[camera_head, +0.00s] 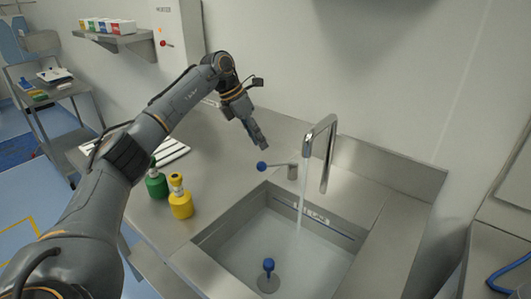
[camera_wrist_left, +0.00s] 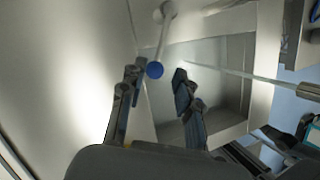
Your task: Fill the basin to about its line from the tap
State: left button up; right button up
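The tap (camera_head: 325,150) is a tall curved metal spout behind the basin (camera_head: 212,238). A thin stream of water (camera_head: 300,200) falls from it into the basin. A dark line (camera_head: 318,222) with a pale label runs along the basin's back wall; water seems to lie below it, but the exact level is hard to tell. A blue-handled plug (camera_head: 268,266) stands on the basin floor. My left gripper (camera_head: 262,142) is just above and left of the tap lever's blue knob (camera_head: 262,166). The knob (camera_wrist_left: 154,70) shows between its spread, empty fingers in the left wrist view.
A yellow bottle (camera_head: 180,203) and a green bottle (camera_head: 156,184) stand on the counter left of the basin. A wall shelf (camera_head: 118,40) holds small coloured boxes. A trolley (camera_head: 60,93) is at the far left.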

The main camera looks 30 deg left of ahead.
pick_arm(q)
jog(key=shift+v, duration=1.85)
jog(key=shift+f, duration=0.1)
dwell(6.0)
